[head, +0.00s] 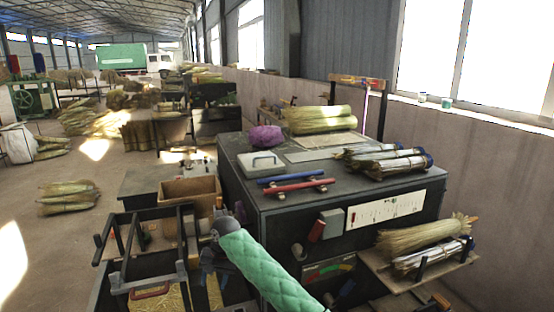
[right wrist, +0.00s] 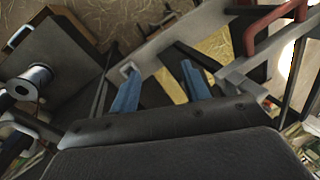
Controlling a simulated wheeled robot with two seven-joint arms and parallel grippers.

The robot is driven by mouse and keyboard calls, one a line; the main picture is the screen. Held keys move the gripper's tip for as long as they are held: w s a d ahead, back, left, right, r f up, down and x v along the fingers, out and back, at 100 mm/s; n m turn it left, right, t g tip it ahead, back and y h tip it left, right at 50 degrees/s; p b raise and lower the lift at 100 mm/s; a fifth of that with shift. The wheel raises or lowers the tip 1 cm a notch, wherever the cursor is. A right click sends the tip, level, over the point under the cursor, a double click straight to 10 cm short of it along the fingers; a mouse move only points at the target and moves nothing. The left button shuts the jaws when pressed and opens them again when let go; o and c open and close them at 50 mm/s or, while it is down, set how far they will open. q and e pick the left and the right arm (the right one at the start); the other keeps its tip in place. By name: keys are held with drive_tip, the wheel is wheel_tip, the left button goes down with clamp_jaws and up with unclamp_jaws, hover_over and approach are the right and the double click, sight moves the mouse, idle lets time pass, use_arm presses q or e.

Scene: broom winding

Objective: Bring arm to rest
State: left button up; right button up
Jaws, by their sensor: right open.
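My right arm, in a green quilted sleeve, comes in from the bottom of the head view. Its gripper (head: 212,264) is over the dark metal frame (head: 128,268) beside the black workbench. In the right wrist view the two blue fingers of the right gripper (right wrist: 160,84) stand apart with nothing between them. Grey and black bars of the frame and a yellowish straw-like surface (right wrist: 205,55) lie beyond the fingers. My left gripper is not in view.
The black workbench (head: 245,180) holds straw bundles (head: 318,120), red and blue bars and a purple bundle (head: 266,138). A cardboard box (head: 190,190) stands left of it. A shelf (head: 415,276) with bundles is at the right. A wire spool (right wrist: 36,78) shows in the wrist view.

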drive_tip(key=s+d+f+n+t+y, duration=0.1)
drive_tip(key=s+d+f, duration=0.6)
drive_tip(key=s+d, duration=0.3)
drive_tip(key=s+d+f+t, duration=0.1)
drive_tip(key=s+d+f, duration=0.7)
drive_tip(key=s, duration=0.4)
drive_tip(key=s+d+r+t+h, duration=0.2)
drive_tip(key=s+d+h, duration=0.2)
drive_tip(key=s+d, duration=1.9)
drive_tip(key=s+a+f+b+x, duration=0.1)
drive_tip(key=s+x, duration=0.2)
drive_tip(key=x, duration=0.9)
drive_tip(key=s+f+b+x, duration=0.1)
drive_tip(key=s+x, duration=0.1)
drive_tip(key=x, duration=1)
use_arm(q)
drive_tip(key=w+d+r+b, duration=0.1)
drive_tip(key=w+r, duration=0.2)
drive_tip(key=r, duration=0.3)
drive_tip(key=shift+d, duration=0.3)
use_arm(e)
drive_tip(key=s+f+g, duration=0.1)
drive_tip(key=s+f, duration=0.3)
drive_tip(key=f, duration=0.9)
drive_tip(key=s+f, duration=0.5)
drive_tip(key=f, duration=0.8)
drive_tip(key=shift+a+f+n+g, duration=0.2)
drive_tip(key=shift+a+n+g, duration=0.05)
drive_tip(key=shift+n+g, duration=0.15)
